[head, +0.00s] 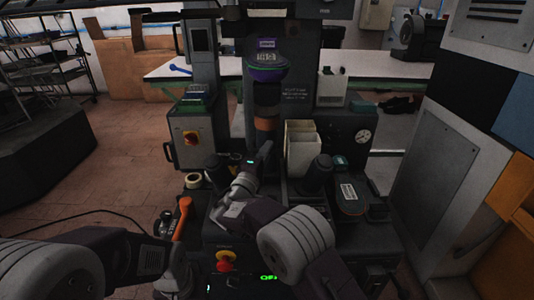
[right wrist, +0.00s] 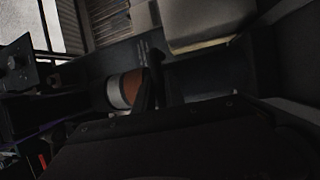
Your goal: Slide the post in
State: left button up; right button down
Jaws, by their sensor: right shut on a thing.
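The post appears to be the dark cylinder with a brown band (head: 265,123) standing upright under the purple-rimmed head (head: 265,72) of the press. In the right wrist view the brown band (right wrist: 127,88) shows a pale end on its left, with a dark cylinder (right wrist: 205,82) on its other side. My right gripper (head: 264,150) is at the lower part of the post and shut on it. Its dark fingers (right wrist: 150,92) lie across the post beside the band. The post's lower end is hidden by the gripper. My left arm shows at lower left, but its fingers do not show.
A white bin (head: 302,148) stands close to the right of the post. An orange-handled lever (head: 182,217) and a red knob (head: 226,262) are in front. A control box with a red-and-yellow switch (head: 190,138) is at left. A pressure gauge (head: 364,136) is at right.

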jog(key=shift+r, duration=0.15)
jog(key=c, duration=1.6)
grip_release()
jog(key=shift+w, duration=0.1)
jog(key=shift+o, duration=1)
jog(key=shift+w, duration=0.15)
jog(key=v, duration=0.9)
jog(key=shift+p, duration=0.45)
